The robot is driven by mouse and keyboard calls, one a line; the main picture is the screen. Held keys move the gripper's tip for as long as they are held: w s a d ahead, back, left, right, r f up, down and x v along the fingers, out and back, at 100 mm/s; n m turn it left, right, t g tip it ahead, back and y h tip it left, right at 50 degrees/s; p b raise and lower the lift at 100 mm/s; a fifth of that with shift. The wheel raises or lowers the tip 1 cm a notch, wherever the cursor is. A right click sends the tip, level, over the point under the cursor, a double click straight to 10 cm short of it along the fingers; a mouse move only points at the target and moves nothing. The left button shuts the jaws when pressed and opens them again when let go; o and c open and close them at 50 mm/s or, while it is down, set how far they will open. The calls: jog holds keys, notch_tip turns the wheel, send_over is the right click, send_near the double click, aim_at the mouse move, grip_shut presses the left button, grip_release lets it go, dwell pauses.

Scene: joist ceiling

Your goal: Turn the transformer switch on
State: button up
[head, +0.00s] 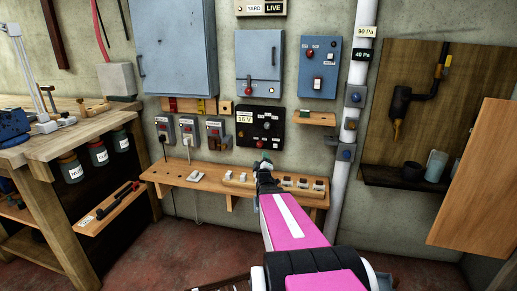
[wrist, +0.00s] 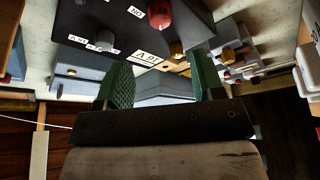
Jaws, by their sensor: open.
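A black panel box (head: 259,125) with a "16 V" label hangs on the wall at the centre; I take it as the transformer. It has several knobs, and the wrist view shows its face (wrist: 110,28) with a red knob (wrist: 158,14) and inverted labels. Left of it are small grey boxes with red parts (head: 188,130), (head: 214,132); their labels are too small to read. My gripper (head: 264,162) is below the black box, above the shelf. In the wrist view its green fingers (wrist: 162,80) are apart with nothing gripped. I cannot tell which part is the transformer switch.
A wooden shelf (head: 215,182) with several small fittings runs below the boxes. Blue cabinets (head: 258,62) hang above. A white pipe (head: 345,150) with blue fittings stands right of the shelf. A workbench (head: 60,140) is at left, and a wooden door panel (head: 480,190) at right.

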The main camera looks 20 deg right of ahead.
aim_at(260, 146)
jog(key=x, duration=1)
jog(key=shift+w, duration=0.35)
jog(key=c, duration=0.9)
